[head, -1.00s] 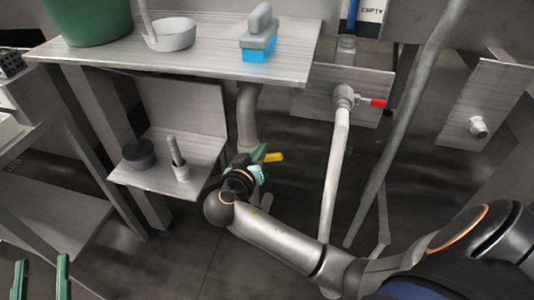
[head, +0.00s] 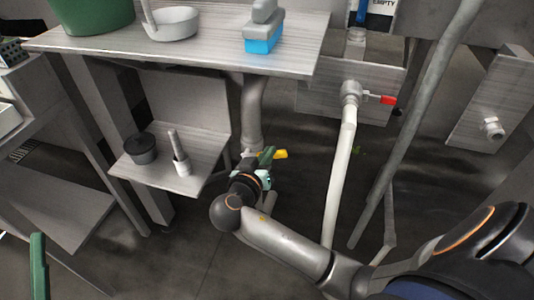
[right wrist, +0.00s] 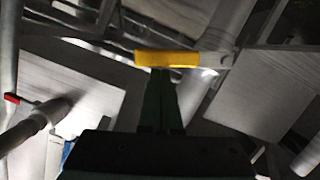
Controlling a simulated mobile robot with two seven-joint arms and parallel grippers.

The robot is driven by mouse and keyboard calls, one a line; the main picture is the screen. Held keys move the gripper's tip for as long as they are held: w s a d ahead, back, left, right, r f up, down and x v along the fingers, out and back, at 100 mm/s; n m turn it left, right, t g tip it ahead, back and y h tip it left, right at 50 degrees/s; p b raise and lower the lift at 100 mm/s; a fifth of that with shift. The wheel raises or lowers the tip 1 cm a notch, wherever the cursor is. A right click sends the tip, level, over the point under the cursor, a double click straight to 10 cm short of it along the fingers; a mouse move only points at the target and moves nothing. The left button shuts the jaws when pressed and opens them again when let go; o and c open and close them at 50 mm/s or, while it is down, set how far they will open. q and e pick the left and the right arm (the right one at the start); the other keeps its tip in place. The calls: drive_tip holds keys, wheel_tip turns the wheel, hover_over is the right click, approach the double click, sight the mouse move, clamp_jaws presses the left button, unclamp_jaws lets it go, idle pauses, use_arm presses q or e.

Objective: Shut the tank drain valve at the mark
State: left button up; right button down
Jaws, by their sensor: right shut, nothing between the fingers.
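A valve's yellow handle (head: 281,154) shows at the lower end of the grey drain pipe (head: 252,115) under the steel table. My right gripper (head: 268,156) is at this handle, its green fingers just left of it. In the right wrist view the yellow handle (right wrist: 167,59) lies crosswise at the tips of my shut fingers (right wrist: 160,72). They look close to or touching it; I cannot tell which. The valve body is mostly hidden and I cannot make out a mark. One green finger of my left gripper (head: 38,265) shows at the lower left edge.
A red-handled valve (head: 388,100) sits on a pale pipe to the right. A low shelf (head: 205,150) with a black pot (head: 141,148) and a grey upright tool is to the left. A slanting grey pipe (head: 405,140) stands at right. Open floor lies below.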

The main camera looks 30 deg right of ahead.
use_arm(q)
drive_tip(key=h+b, duration=0.1)
drive_tip(key=s+f+m+h+b, duration=0.1)
drive_tip(key=b, duration=0.1)
drive_tip(key=s+h+b, duration=0.1)
drive_tip(key=shift+s+d+f+m, duration=0.25)
drive_tip(key=shift+d+m, duration=0.1)
drive_tip(key=shift+m, duration=0.05)
use_arm(e)
drive_tip(key=f+m, duration=0.1)
drive_tip(key=s+d+f+m+t+y, duration=0.1)
drive_tip(key=m, duration=0.1)
drive_tip(key=shift+s+f, duration=0.1)
drive_tip(key=shift+f, duration=0.3)
use_arm(q)
drive_tip(key=shift+r, duration=0.1)
use_arm(e)
drive_tip(key=shift+r, duration=0.1)
